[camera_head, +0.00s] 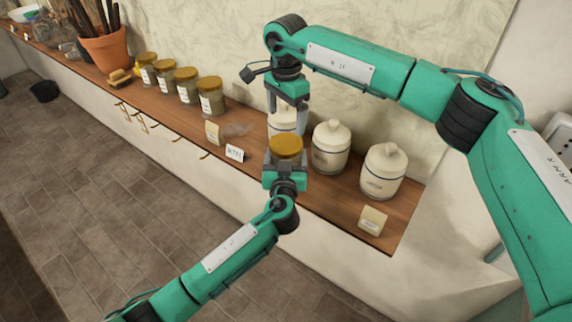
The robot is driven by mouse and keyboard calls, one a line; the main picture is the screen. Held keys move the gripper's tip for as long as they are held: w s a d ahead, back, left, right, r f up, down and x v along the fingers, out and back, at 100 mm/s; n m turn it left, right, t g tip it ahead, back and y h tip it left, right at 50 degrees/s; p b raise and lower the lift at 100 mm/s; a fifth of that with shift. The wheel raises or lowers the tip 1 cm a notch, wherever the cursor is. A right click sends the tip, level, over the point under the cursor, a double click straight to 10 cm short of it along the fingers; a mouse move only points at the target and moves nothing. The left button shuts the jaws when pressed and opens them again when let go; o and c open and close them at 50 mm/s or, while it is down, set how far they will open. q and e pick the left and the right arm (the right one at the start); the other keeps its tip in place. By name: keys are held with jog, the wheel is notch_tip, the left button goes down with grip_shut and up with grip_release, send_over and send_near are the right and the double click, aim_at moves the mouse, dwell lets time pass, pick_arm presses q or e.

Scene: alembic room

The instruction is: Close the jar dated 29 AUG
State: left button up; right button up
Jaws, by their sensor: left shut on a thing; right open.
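My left gripper (285,173) is the lower one and is shut on a round thing with a gold lid (286,146). Whether a jar body is under this lid is hidden from above. My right gripper (288,128) is open and points down just above and behind the gold lid, its fingers apart. Several glass jars with gold lids stand in a row on the wooden shelf to the left, the nearest being a jar (210,97). Their labels are too small to read, so I cannot tell which is dated 29 AUG.
White lidded canisters stand at the right, one in the middle (330,148), one farther right (383,172), and one partly behind my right gripper. Small cards (234,153) lie along the shelf edge (330,212). A terracotta pot (106,50) stands at the far left.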

aim_at(286, 143)
jog(key=m, duration=0.6)
jog(key=shift+f, duration=0.15)
jog(key=shift+f, duration=3.9)
jog(key=c, duration=0.8)
jog(key=m, duration=0.3)
jog(key=shift+m, duration=0.3)
jog(key=m, duration=0.4)
jog(key=o, duration=1)
